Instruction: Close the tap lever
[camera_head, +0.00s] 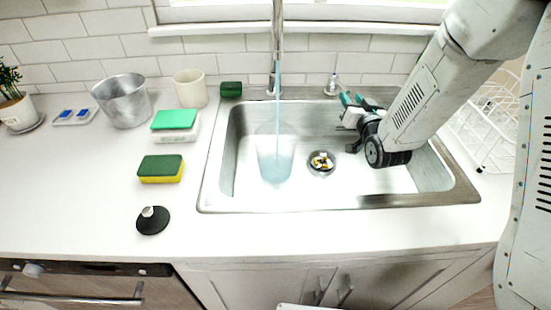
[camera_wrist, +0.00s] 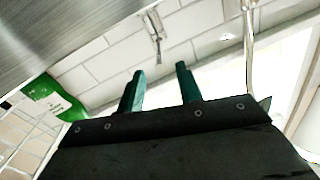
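The small silver tap lever (camera_head: 333,84) stands upright on the sink's back rim, right of the tap (camera_head: 278,35). Water runs from the tap into a clear glass (camera_head: 262,158) in the sink. My gripper (camera_head: 349,100) is over the back right of the sink, just in front and to the right of the lever. In the wrist view my gripper (camera_wrist: 159,71) shows two green fingers spread apart with nothing between them. The lever (camera_wrist: 155,35) appears beyond the fingertips, apart from them, and the tap (camera_wrist: 249,60) is to its right.
The steel sink (camera_head: 330,205) has a drain (camera_head: 321,162) with small bits in it. Left on the counter are a sponge (camera_head: 161,169), a metal pot (camera_head: 123,101), a cup (camera_head: 190,88) and a black stopper (camera_head: 152,221). A wire rack (camera_head: 490,125) stands right.

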